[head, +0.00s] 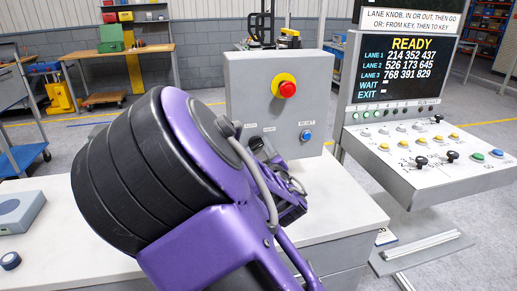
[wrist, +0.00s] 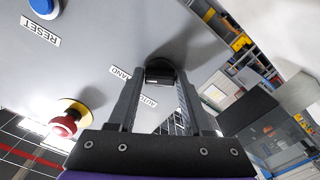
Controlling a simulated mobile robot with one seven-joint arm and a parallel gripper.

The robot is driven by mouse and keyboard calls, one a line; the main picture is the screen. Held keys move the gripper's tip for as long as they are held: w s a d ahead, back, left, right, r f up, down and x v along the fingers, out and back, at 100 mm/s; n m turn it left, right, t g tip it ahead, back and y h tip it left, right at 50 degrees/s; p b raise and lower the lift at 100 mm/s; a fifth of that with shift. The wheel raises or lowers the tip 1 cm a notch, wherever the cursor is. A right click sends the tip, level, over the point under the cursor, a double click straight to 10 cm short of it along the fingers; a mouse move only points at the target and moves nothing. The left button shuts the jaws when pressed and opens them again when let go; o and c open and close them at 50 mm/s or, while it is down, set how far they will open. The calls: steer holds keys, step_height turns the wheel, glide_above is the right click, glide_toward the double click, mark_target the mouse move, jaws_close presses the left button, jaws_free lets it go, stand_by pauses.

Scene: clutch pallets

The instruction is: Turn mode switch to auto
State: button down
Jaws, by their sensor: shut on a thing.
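The mode switch is a black knob (wrist: 160,70) on the front of a grey control box (head: 270,85). In the wrist view it sits between the tips of my gripper (wrist: 160,82), which is shut on it. In the head view my purple and black arm covers much of the switch area.
The box also carries a red emergency button (head: 287,89) on a yellow base and a blue reset button (head: 307,135). A console (head: 430,160) with knobs, buttons and a "READY" screen (head: 400,68) stands right. The pale bench top (head: 340,205) is clear in front of the box.

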steer(key=n, duration=0.5)
steer(key=shift+n, duration=0.4)
steer(key=n, duration=0.5)
steer(key=shift+r+n, duration=0.1)
steer(key=shift+n, duration=0.3)
steer(key=shift+c, duration=2)
jaws_free()
